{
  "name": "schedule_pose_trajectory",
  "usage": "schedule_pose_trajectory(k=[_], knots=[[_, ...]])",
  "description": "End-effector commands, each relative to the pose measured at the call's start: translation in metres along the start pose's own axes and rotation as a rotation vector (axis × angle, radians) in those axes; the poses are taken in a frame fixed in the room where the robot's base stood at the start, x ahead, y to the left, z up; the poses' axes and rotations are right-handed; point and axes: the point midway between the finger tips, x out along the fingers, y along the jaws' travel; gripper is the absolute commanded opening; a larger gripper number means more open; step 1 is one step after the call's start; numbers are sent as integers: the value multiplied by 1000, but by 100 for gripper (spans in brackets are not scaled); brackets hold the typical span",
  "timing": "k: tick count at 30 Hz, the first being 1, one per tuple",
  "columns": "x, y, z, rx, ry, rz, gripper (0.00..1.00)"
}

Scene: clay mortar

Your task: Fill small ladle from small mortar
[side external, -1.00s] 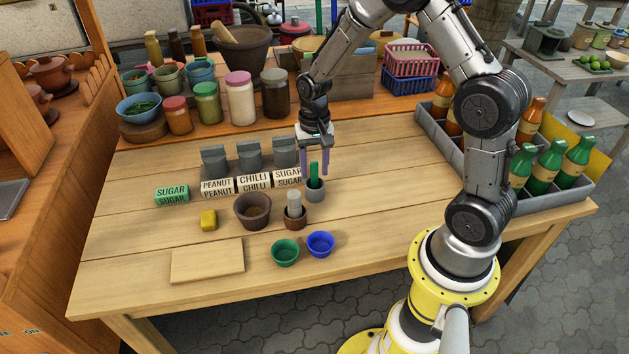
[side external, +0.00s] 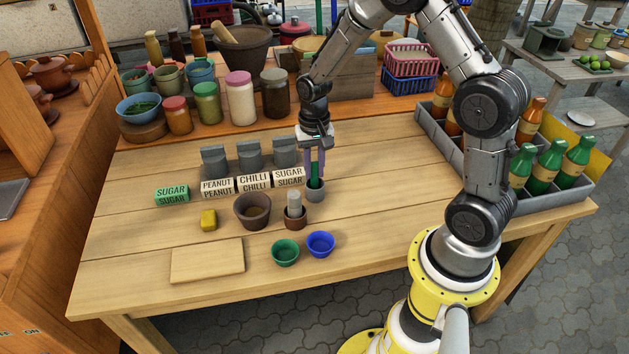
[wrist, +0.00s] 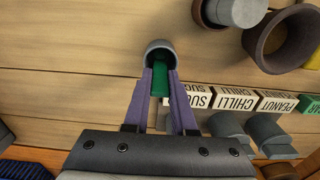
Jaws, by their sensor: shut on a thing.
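A ladle with a green handle (side external: 315,183) stands upright in a small grey cup (side external: 316,194). My gripper (side external: 315,176) points down with its purple fingers shut on the green handle, just above the cup. In the wrist view the fingertips (wrist: 164,75) close on the green handle (wrist: 160,86) at the mouth of the grey cup (wrist: 158,46). The ladle's lower end is hidden inside the cup. The small brown mortar (side external: 252,222) stands left of the cup, with brown contents in it. A grey pestle (side external: 295,204) stands in a small brown cup (side external: 295,222) between them.
Label blocks (side external: 254,184) and grey holders (side external: 249,155) stand left of the gripper. A green bowl (side external: 285,254), a blue bowl (side external: 320,244), a yellow block (side external: 208,220) and a board (side external: 207,261) lie nearer the front. A bottle crate (side external: 560,200) stands right.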

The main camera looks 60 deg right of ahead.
Motion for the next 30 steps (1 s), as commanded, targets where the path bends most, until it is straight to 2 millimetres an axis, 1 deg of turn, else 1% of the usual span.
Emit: schedule_pose_trajectory(k=[30], knots=[[-64, 0, -1, 0, 3, -2, 0]])
